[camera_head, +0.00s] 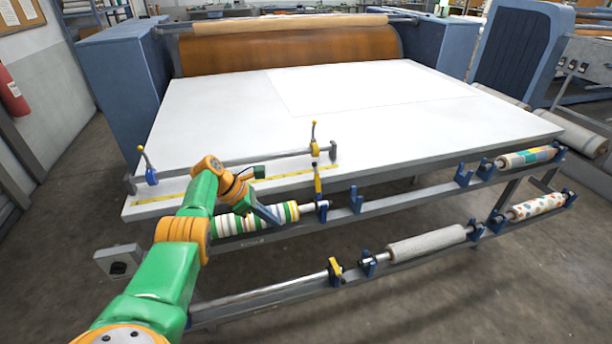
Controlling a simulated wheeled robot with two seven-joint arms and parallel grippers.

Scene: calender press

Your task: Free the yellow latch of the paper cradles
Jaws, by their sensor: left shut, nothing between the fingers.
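Blue paper cradles line two rails along the table's front. On the upper rail, a yellow latch piece (318,183) stands upright above the blue cradle (323,212) at the right end of a striped roll (285,212). On the lower rail, another yellow latch piece (335,266) sits tilted at a blue cradle by the end of a bare rod (270,291). My left gripper (270,216) is shut and empty. It appears in front of the striped roll, left of the upper yellow latch; contact with the roll cannot be told. My right gripper is out of view.
A bar with a blue lever clamp (150,172) and a yellow lever clamp (315,148) lies along the white table (380,120). A grey roll (427,243), a dotted roll (537,206) and a colourful roll (526,157) rest in cradles. Open floor lies in front.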

